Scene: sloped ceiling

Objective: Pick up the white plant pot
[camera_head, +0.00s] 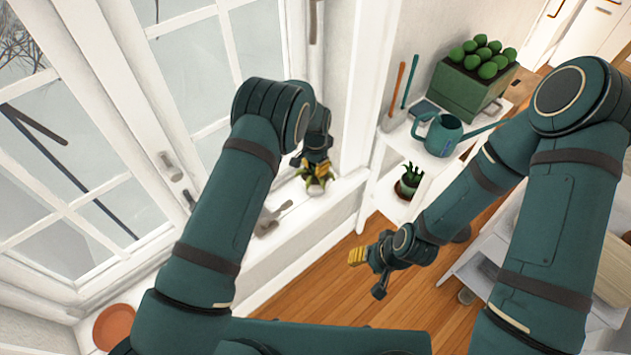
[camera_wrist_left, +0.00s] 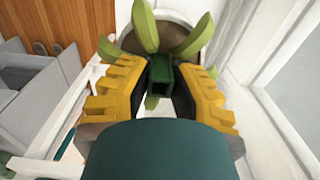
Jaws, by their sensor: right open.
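The white plant pot (camera_wrist_left: 226,22) shows in the left wrist view as a pale rim around brown soil, with thick green leaves rising from it. In the head view its plant (camera_head: 317,187) stands on the white windowsill, and the pot is mostly hidden by leaves and gripper. My left gripper (camera_head: 318,170) is right over the plant. In the left wrist view its yellow-padded fingers (camera_wrist_left: 158,75) are apart, with leaves close to the fingertips; contact cannot be told. My right gripper (camera_head: 368,272) is open and empty above the wooden floor.
A grey hand tool (camera_head: 270,220) lies on the windowsill (camera_head: 300,240) left of the plant. A terracotta dish (camera_head: 114,326) is at bottom left. A white shelf holds a teal watering can (camera_head: 440,135), a green planter (camera_head: 468,90) and a small potted plant (camera_head: 409,181). The window borders the left.

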